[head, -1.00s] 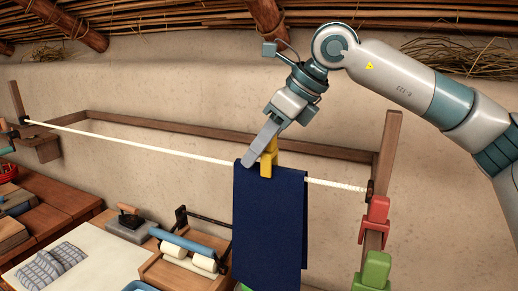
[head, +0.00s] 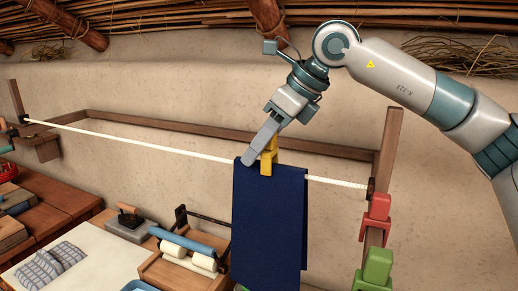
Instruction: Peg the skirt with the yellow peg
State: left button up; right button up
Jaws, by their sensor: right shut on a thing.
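The dark blue skirt (head: 268,225) hangs folded over the white line (head: 130,141), near its right part. The yellow peg (head: 268,158) stands upright at the skirt's top edge, over the line. My right gripper (head: 256,150) reaches down from the upper right and is shut on the yellow peg. Its near finger covers part of the peg and reaches the skirt's top edge. I cannot tell how firmly the peg grips the cloth. My left gripper is not in the head view.
A red peg (head: 376,218) and a green peg (head: 376,268) sit on the right wooden post (head: 388,150). A wringer with rollers (head: 188,250), a flat iron (head: 130,220) and a folded checked cloth (head: 52,265) lie below left. The line left of the skirt is bare.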

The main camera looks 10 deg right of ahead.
jog(key=shift+a+f+b, duration=0.1)
jog(key=shift+f+b, duration=0.4)
jog(key=shift+f, duration=0.75)
jog(key=o, duration=1.7)
jog(key=shift+s+d+r+p, duration=0.1)
jog(key=shift+r+p, duration=0.25)
jog(key=shift+r, duration=0.4)
jog(key=shift+s+d+r+p, duration=0.1)
jog(key=shift+r+p, duration=0.2)
jog(key=shift+r, duration=0.4)
jog(key=shift+w+a+r+p, duration=0.1)
jog(key=shift+a+r+p, duration=0.15)
jog(key=shift+r, duration=0.25)
jog(key=shift+a+r+p, duration=0.1)
jog(key=shift+r+p, duration=0.1)
jog(key=shift+r, duration=0.25)
jog(key=shift+d+r+p, duration=0.3)
jog(key=shift+r+p, duration=0.05)
jog(key=shift+r, duration=0.35)
jog(key=shift+r+p, duration=0.75)
jog(key=shift+r, duration=0.75)
